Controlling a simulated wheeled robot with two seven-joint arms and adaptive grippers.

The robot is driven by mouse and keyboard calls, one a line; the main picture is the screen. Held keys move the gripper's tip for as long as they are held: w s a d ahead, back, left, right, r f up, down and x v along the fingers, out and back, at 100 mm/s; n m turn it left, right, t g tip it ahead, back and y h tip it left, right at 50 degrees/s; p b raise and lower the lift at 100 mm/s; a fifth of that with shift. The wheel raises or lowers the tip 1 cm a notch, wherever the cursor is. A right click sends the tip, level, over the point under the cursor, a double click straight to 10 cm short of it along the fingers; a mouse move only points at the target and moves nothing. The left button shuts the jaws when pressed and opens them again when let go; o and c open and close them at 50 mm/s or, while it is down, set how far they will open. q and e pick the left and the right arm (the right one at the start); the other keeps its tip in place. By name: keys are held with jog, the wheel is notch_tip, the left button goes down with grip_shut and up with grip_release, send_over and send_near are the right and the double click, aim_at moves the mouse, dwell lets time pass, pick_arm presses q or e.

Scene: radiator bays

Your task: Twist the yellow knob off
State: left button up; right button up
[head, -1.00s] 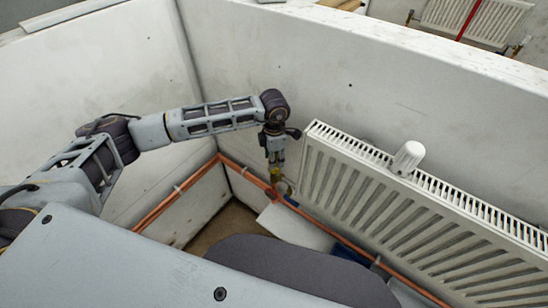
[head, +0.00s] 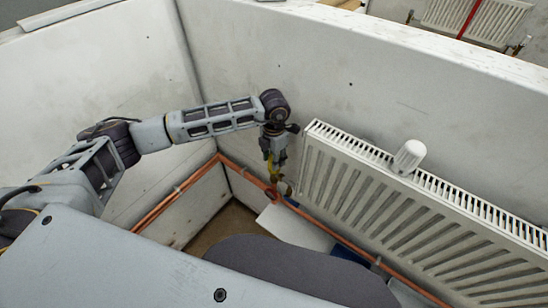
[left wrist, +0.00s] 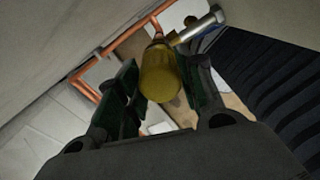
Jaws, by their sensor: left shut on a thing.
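The yellow knob (left wrist: 160,76) sits at the end of a metal valve (left wrist: 193,30) on the copper pipework, near the left end of the radiator. It is between the two dark fingers of my left gripper (left wrist: 162,84), which is shut on it. In the head view my left gripper (head: 274,172) points down at the valve, and only a little yellow shows around the fingers. The knob appears in line with the valve, but I cannot tell whether it is still threaded on. My right gripper is in neither view.
A white ribbed radiator (head: 400,215) hangs on the wall right of the gripper, with a white cap-shaped object (head: 409,157) on its top grille. Copper pipes (head: 180,192) run low along both walls. A white board (head: 294,228) lies below the valve.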

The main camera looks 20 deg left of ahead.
pick_arm(q)
jog(key=shift+s+f+n, duration=0.1)
jog(key=shift+f+n, duration=0.1)
jog(key=shift+n, duration=0.6)
jog(key=shift+w+r, duration=0.2)
jog(key=shift+r, duration=0.65)
jog(key=shift+r, duration=0.1)
jog(key=shift+r+p, duration=1.2)
jog(key=shift+r, duration=1.1)
jog(key=shift+r, duration=0.15)
